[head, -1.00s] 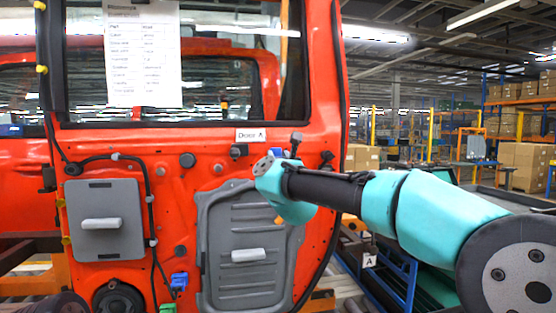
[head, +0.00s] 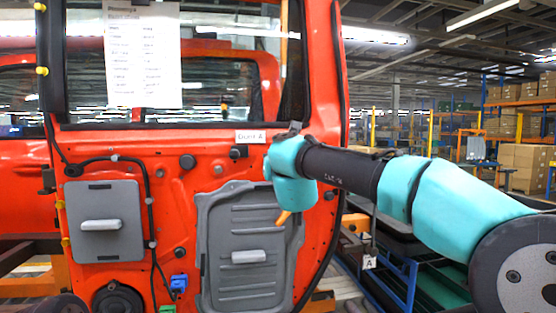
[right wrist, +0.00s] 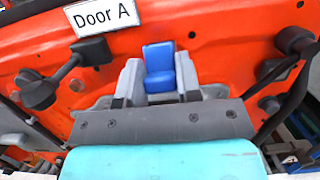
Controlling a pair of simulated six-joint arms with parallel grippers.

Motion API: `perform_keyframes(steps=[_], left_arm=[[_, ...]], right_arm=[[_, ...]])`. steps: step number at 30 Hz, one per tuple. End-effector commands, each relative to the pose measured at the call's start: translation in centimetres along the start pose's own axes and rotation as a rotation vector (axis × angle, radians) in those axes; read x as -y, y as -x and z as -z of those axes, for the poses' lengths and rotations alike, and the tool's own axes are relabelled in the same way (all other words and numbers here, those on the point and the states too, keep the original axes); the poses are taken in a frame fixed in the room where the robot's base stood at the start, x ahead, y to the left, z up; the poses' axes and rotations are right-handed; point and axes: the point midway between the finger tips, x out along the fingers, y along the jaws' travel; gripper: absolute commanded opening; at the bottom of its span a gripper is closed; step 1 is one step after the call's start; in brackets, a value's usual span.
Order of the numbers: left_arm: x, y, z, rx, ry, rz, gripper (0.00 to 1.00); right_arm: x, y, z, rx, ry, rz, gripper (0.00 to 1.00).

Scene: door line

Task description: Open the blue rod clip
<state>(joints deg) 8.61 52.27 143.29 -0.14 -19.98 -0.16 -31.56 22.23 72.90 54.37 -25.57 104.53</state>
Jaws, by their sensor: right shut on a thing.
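The blue rod clip (right wrist: 159,70) sits on the orange-red door just below the "Door A" label in the right wrist view. Its raised back and lower block show. My right gripper (right wrist: 158,84) has one grey finger on each side of it and is shut on it. In the head view the turquoise wrist of my right arm hides the clip and the fingertips. My left gripper is not in view.
The door (head: 219,153) carries two grey panels (head: 104,222) (head: 247,230) with pale handles. A blue connector (head: 179,281) hangs low on the door. Black knobs (right wrist: 295,40) (right wrist: 35,90) stand out on both sides of my right gripper.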

Motion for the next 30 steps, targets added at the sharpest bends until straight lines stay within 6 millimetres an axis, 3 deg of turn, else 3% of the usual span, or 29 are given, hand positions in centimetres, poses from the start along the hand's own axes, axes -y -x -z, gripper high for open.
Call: perform_keyframes(steps=[30], left_arm=[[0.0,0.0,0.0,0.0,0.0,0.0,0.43]], right_arm=[[0.1,-0.2,-1.3,-0.271,-0.001,0.002,0.08]])
